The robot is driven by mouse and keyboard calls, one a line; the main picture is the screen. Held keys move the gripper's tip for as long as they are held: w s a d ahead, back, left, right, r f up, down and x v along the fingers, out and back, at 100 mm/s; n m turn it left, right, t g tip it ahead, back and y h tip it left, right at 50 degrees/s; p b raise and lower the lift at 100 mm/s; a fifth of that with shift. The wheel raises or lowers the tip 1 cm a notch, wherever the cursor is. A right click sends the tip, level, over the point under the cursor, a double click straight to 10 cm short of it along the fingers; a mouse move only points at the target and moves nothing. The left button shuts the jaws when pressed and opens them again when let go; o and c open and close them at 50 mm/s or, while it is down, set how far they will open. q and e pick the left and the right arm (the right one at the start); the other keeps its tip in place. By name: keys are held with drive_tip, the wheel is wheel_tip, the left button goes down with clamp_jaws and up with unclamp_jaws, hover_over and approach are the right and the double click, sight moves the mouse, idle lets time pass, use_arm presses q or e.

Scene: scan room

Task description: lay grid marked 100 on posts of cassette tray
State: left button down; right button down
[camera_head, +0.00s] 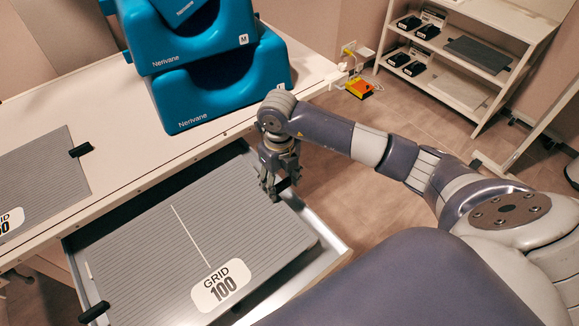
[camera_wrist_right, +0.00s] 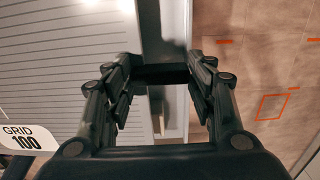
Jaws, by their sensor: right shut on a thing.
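The grid marked 100 (camera_head: 150,240) is a grey ribbed panel with a white line and a white label. It lies in or just over the open drawer (camera_head: 325,238) in the head view, and its ribbed face fills the left of the wrist view (camera_wrist_right: 60,70). A black tab (camera_head: 95,312) sticks out at its near left corner. My right gripper (camera_head: 276,192) is at its right edge, shut on the black tab there (camera_wrist_right: 160,75). Whether the grid is lifted is unclear. My left gripper is not in view.
Another grey grid (camera_head: 40,180) with a partly cut-off label lies on the white counter (camera_head: 110,130) at left. Blue Nerivane blocks (camera_head: 215,90) are stacked at the back. A white shelf rack (camera_head: 465,55) stands back right. The floor (camera_head: 350,130) between is mostly clear.

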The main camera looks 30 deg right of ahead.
drive_tip(key=shift+a+f+p, duration=0.15)
drive_tip(key=shift+f+p, duration=0.45)
drive_tip(key=shift+f, duration=1.1)
drive_tip(key=c, duration=0.7)
unclamp_jaws()
drive_tip(key=shift+d+f, duration=0.1)
drive_tip(key=shift+d, duration=0.1)
wheel_tip(320, 180, up, 12)
drive_tip(key=b, duration=0.2)
drive_tip(key=shift+b, duration=0.3)
drive_tip(key=shift+s, duration=0.1)
